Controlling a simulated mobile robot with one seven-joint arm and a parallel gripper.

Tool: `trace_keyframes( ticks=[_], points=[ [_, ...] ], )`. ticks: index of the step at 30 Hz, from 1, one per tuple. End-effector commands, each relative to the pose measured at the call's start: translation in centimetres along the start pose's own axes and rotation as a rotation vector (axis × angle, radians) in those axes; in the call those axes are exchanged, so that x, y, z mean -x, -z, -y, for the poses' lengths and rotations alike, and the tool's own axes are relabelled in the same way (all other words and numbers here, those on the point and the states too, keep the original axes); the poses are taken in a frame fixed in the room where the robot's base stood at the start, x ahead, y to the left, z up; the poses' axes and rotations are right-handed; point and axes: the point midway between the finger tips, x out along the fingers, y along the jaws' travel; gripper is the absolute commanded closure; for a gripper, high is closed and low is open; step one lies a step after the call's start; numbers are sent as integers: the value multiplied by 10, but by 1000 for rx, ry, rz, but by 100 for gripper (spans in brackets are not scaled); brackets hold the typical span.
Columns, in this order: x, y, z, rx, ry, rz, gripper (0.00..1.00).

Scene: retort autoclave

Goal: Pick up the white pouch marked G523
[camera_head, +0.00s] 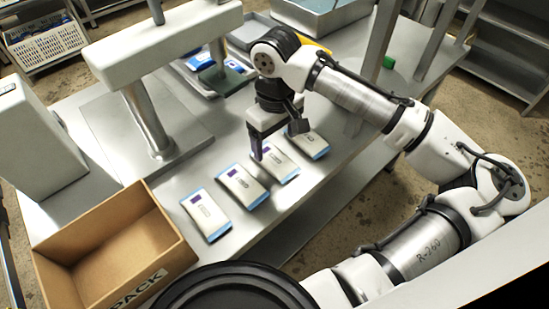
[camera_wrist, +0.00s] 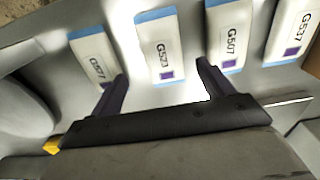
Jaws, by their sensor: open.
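The white pouch marked G523 (camera_wrist: 160,47) has a blue end strip and a small purple square. It lies flat in a row of similar pouches, second from left in the wrist view. By the row order it is the pouch under my gripper in the head view (camera_head: 280,168). My gripper (camera_head: 276,146) is open and empty above the row. In the wrist view the fingers (camera_wrist: 160,72) stand apart, one on each side of G523's lower end. I see no contact with it.
Pouch G507 (camera_wrist: 230,35) and pouch G537 (camera_wrist: 292,32) lie to the right in the wrist view. Another pouch (camera_wrist: 92,58), its label hard to read, lies left. An open cardboard box (camera_head: 170,262) stands front left. A metal post (camera_head: 150,125) rises behind the pouches.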

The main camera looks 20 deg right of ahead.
Motion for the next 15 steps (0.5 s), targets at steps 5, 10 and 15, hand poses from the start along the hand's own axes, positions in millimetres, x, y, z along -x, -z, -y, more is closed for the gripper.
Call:
trace_keyframes(
  ticks=[5,10,15],
  points=[
    [-11,0,2,1,1,1,20],
    [-33,2,6,0,0,2,20],
    [-52,2,6,0,1,0,20]
  ],
)
